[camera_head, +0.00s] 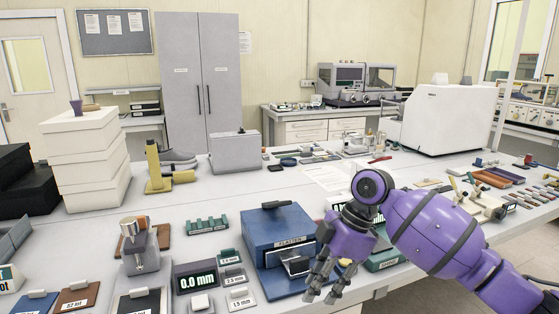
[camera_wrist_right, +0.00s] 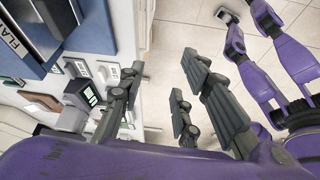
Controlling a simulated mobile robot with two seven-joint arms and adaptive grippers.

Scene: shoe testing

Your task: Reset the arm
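My right arm, purple with grey fingers, comes in from the right in the head view. Its gripper (camera_head: 326,284) hangs in front of the blue flatten device (camera_head: 275,232), near the table's front edge. Its fingers are spread apart with nothing between them. In the right wrist view the gripper (camera_wrist_right: 155,108) also shows open, with floor and the table edge behind the gap. The blue device (camera_wrist_right: 93,30) is at the upper left there. My left gripper does not show in the head view. Purple parts of my own body show at the right of the wrist view.
The table (camera_head: 215,172) is crowded. A 0.0 mm display (camera_head: 195,281), a small press (camera_head: 140,255), stacked white boxes (camera_head: 85,160) and a yellow stand with a shoe (camera_head: 157,168) are on it. A white machine (camera_head: 448,118) stands at the back right.

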